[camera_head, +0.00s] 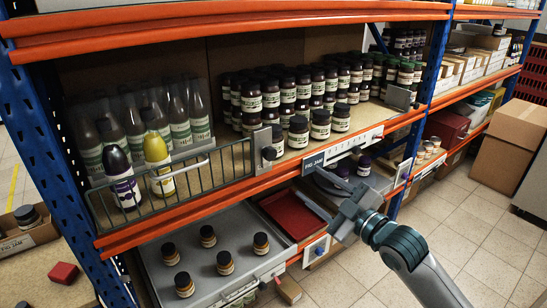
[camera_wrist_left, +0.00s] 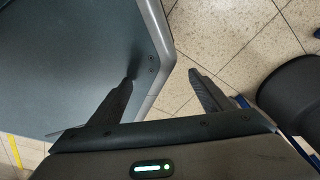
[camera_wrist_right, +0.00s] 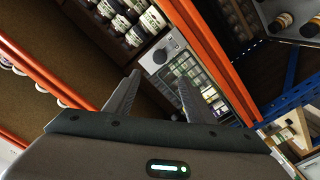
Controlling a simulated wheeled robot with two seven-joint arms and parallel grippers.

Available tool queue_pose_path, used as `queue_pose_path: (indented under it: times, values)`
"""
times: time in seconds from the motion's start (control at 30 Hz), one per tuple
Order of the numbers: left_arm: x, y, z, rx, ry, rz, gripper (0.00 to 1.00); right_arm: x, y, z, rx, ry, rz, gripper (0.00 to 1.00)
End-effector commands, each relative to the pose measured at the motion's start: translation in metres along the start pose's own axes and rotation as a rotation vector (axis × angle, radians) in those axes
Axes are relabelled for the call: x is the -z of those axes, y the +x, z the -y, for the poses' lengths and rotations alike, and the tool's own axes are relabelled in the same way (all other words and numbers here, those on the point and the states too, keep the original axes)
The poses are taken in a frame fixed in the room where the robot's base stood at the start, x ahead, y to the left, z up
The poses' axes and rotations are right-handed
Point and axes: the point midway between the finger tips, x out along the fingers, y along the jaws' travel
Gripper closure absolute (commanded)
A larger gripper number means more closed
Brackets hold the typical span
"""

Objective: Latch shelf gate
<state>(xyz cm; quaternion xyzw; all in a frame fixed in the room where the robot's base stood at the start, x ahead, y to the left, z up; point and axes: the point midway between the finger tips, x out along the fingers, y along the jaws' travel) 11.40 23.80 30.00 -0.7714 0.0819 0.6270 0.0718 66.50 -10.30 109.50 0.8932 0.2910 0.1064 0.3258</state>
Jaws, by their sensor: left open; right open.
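The wire shelf gate (camera_head: 195,176) runs along the front edge of the upper shelf at the left. Its right end is close beside a grey latch plate with a dark knob (camera_head: 268,152); I cannot tell whether the latch is engaged. The right wrist view shows the knob (camera_wrist_right: 161,55) and gate mesh (camera_wrist_right: 203,88) beyond my fingers. My right gripper (camera_head: 309,182) is open and empty, in front of the shelf edge, right of and below the knob, apart from it. My left gripper (camera_wrist_left: 164,74) is open and empty, outside the head view.
A purple-labelled bottle (camera_head: 123,188) and a yellow-topped bottle (camera_head: 159,172) stand behind the gate. Many dark jars (camera_head: 320,123) stand right of the latch. Below, a grey tray (camera_head: 205,275) holds several jars, with a red bin (camera_head: 293,214) beside it.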

Motion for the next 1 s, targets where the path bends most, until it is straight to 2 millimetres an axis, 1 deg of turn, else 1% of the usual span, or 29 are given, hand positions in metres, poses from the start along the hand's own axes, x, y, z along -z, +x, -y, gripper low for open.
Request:
queue_pose_path:
  times: [0.27, 0.47, 0.67, 0.8, 0.87, 1.0]
  values:
    - [-0.003, -0.001, 0.000, 0.000, 0.000, 0.006, 0.27, 0.000, 0.003, -0.001, -0.001, 0.001, 0.001, 0.50]
    - [-0.014, -0.005, 0.002, 0.002, 0.000, 0.035, 0.27, 0.000, 0.018, -0.001, -0.001, 0.004, 0.001, 0.50]
    - [-0.034, -0.013, 0.004, 0.004, 0.000, 0.081, 0.27, 0.001, 0.048, -0.002, -0.002, 0.005, 0.001, 0.50]
    - [-0.052, -0.020, 0.006, 0.006, -0.002, 0.127, 0.27, 0.001, 0.073, -0.002, -0.001, 0.005, 0.001, 0.50]
    - [-0.055, -0.023, 0.006, 0.007, -0.003, 0.132, 0.27, 0.002, 0.084, -0.002, -0.001, 0.003, 0.000, 0.50]
    - [-0.052, -0.029, 0.007, 0.008, -0.004, 0.127, 0.27, 0.001, 0.109, -0.002, -0.001, 0.004, 0.001, 0.50]
